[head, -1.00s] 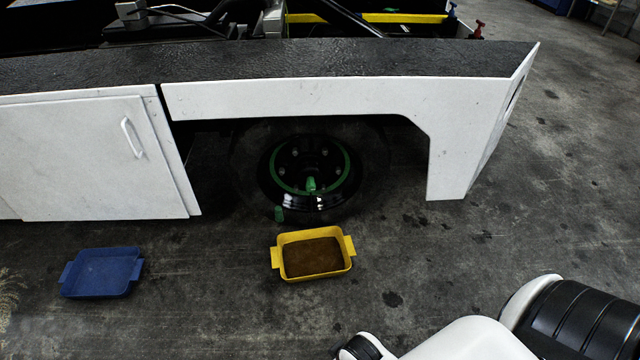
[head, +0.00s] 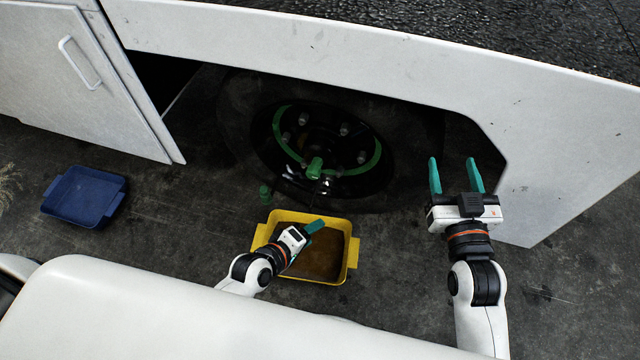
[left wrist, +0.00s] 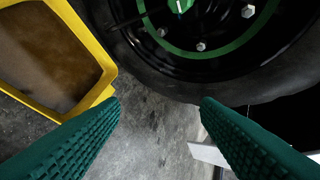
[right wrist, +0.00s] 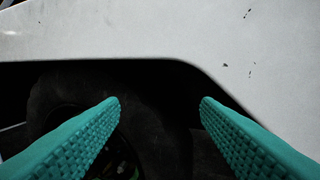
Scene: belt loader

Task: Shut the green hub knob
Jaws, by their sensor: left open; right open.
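The green hub knob (head: 314,168) sits at the centre of the black wheel hub (head: 345,150), inside a green ring. Its lower part also shows at the top of the left wrist view (left wrist: 181,5). My left gripper (head: 314,226) is open and empty, below the knob and over the yellow tray (head: 352,258); it is apart from the knob. My right gripper (head: 454,163) is open and empty, right of the wheel, in front of the white body panel. The right wrist view shows the tyre (right wrist: 60,100) beyond its fingers.
The yellow tray with brown contents lies on the floor below the wheel. A blue tray (head: 85,195) lies at the left. The white panel (head: 330,45) overhangs the wheel.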

